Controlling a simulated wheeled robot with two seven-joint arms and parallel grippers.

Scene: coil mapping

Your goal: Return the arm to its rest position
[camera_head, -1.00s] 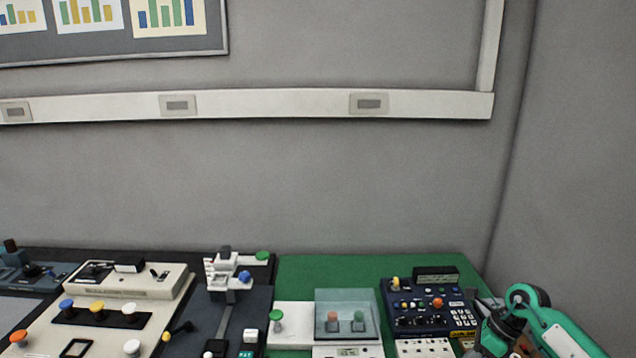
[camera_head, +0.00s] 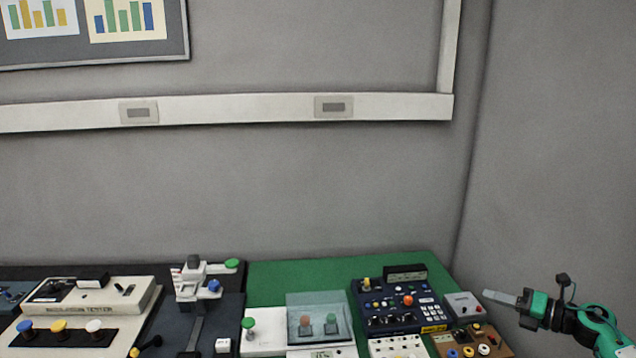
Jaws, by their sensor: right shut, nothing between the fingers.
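My right gripper (camera_head: 502,298) is at the lower right, on a green and black arm that comes in from the right edge. Its fingers point left and are shut with nothing between them. In the picture it shows beside the small grey box (camera_head: 463,305) and above the brown board (camera_head: 470,341); I cannot tell the exact gap. My left gripper is not in view.
A dark blue control unit (camera_head: 377,318), a clear-covered device (camera_head: 318,312), a dark stand (camera_head: 203,320) and a beige console (camera_head: 130,292) line the bench. Bare green mat (camera_head: 300,273) lies behind them. Grey walls close the back and right.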

